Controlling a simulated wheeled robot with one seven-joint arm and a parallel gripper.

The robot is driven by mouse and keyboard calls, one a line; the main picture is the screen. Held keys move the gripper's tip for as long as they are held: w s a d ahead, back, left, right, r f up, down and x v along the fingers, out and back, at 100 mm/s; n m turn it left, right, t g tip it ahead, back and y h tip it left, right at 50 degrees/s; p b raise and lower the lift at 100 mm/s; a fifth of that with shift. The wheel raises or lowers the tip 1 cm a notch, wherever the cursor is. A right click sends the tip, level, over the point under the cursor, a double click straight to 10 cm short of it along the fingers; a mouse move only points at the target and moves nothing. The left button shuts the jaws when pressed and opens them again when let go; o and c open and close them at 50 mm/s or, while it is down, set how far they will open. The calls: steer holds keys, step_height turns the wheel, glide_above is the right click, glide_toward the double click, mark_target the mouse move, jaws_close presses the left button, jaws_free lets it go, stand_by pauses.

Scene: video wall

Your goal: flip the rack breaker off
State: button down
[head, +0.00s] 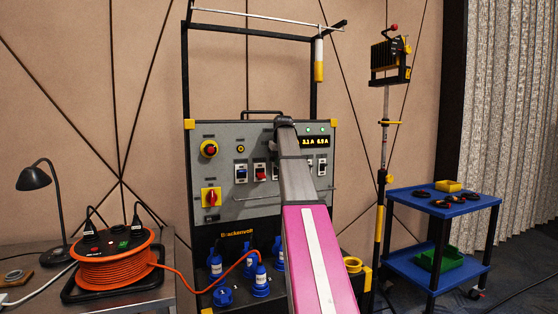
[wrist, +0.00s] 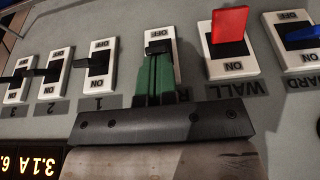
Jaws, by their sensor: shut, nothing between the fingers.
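The rack breaker (wrist: 180,50) is a white switch plate with a black toggle, seen upside down in the wrist view; its label is mostly covered. My gripper (wrist: 158,58) has green fingers, shut and empty, lying over the plate with their tips right at the black toggle. I cannot tell whether they touch it, or clearly which way the toggle lies. In the head view my arm hides the rack breaker and my fingers; the grey breaker panel (head: 225,143) shows around it.
The red-toggled WALL breaker (wrist: 230,35) is close on one side, breaker 1 (wrist: 100,62) on the other. A blue-toggled breaker (wrist: 300,40) is beyond WALL. A horizontal rail (head: 250,197) crosses below the switches. An orange cable reel (head: 115,262) stands at left, a blue cart (head: 440,210) at right.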

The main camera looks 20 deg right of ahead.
mark_target(277, 171)
steer(key=shift+s, duration=0.1)
steer(key=shift+s+f+t, duration=0.1)
steer(key=shift+f+t, duration=0.05)
steer(key=shift+t, duration=0.15)
steer(key=shift+s+f+t, duration=0.3)
steer(key=shift+s+t, duration=0.1)
steer(key=shift+t, duration=0.5)
steer(key=f+t, duration=0.1)
steer(key=t, duration=0.1)
steer(key=s+f+t, duration=0.1)
steer(key=t, duration=0.1)
steer(key=f+t, duration=0.1)
steer(key=t, duration=0.2)
steer(key=shift+s+f, duration=0.1)
steer(key=shift+s, duration=0.1)
stand_by(0.5)
steer(key=shift+r, duration=0.8)
steer(key=shift+s, duration=0.15)
